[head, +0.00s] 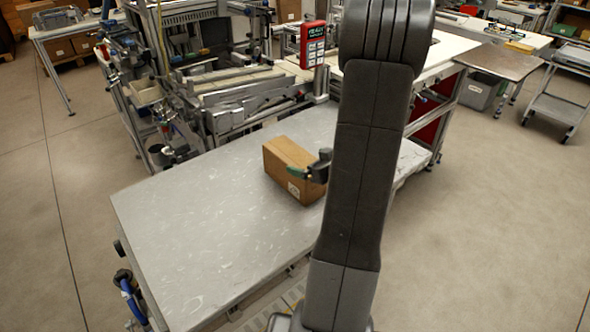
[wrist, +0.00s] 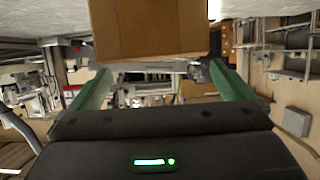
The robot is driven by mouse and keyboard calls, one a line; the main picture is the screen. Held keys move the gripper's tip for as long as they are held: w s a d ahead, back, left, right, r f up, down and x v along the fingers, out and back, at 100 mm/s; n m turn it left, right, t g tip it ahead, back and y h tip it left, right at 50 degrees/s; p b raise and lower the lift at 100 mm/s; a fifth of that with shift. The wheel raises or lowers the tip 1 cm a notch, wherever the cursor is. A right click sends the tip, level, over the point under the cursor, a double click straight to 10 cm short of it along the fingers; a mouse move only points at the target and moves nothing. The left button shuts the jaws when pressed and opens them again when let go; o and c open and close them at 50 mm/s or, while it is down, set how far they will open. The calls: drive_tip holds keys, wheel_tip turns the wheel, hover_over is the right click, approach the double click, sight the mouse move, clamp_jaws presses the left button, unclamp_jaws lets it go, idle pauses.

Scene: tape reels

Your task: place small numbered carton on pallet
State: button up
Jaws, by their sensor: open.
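A brown cardboard carton (head: 290,167) with a pale label low on its near side stands on the grey worktable. It also fills the top middle of the wrist view (wrist: 150,30). My gripper (head: 308,172) is at the carton's right side, partly hidden by my arm; one green finger shows against the carton. In the wrist view my gripper (wrist: 160,70) is open, its green fingers left and right, with the carton's edge between or just beyond the tips. Contact cannot be told. I cannot make out a number on the carton or a pallet.
The grey worktable (head: 190,220) is bare to the left of and in front of the carton. A machine (head: 230,95) with a red handheld display (head: 313,45) stands behind it. A cart (head: 560,105) and benches stand at the back right. The floor at right is clear.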

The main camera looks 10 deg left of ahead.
sight(295, 155)
drive_tip(key=shift+w+r+p+x, duration=0.15)
drive_tip(key=shift+p+x, duration=0.15)
drive_tip(key=shift+x, duration=1.35)
drive_tip(key=shift+w+r+p+x, duration=0.1)
drive_tip(key=shift+p+x, duration=0.15)
drive_tip(key=shift+x, duration=1.45)
drive_tip(key=c, duration=1.9)
